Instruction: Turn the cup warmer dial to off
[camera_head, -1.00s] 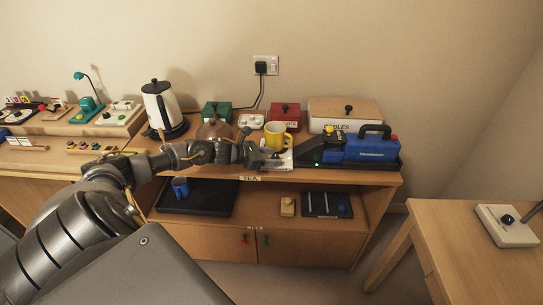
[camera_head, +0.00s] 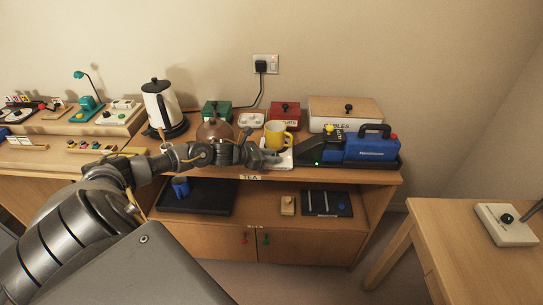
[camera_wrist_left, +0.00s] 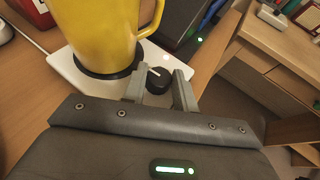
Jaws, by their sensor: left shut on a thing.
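The cup warmer is a white plate (camera_wrist_left: 65,72) with a dark round pad, and the yellow mug (camera_wrist_left: 100,35) stands on it. Its black dial (camera_wrist_left: 156,80) with a white pointer line is at the corner beside the mug. My left gripper (camera_wrist_left: 159,88) has one finger on each side of the dial and is shut on it. In the head view the yellow mug (camera_head: 275,134) is just behind my left gripper (camera_head: 274,160), and the dial is hidden there. My right gripper is not in view.
A brown round pot (camera_head: 214,131) stands behind my left wrist. A blue and black machine (camera_head: 370,148) on a dark tray is close to the right of the warmer. The kettle (camera_head: 160,103) is farther left. The shelf front edge lies below my gripper.

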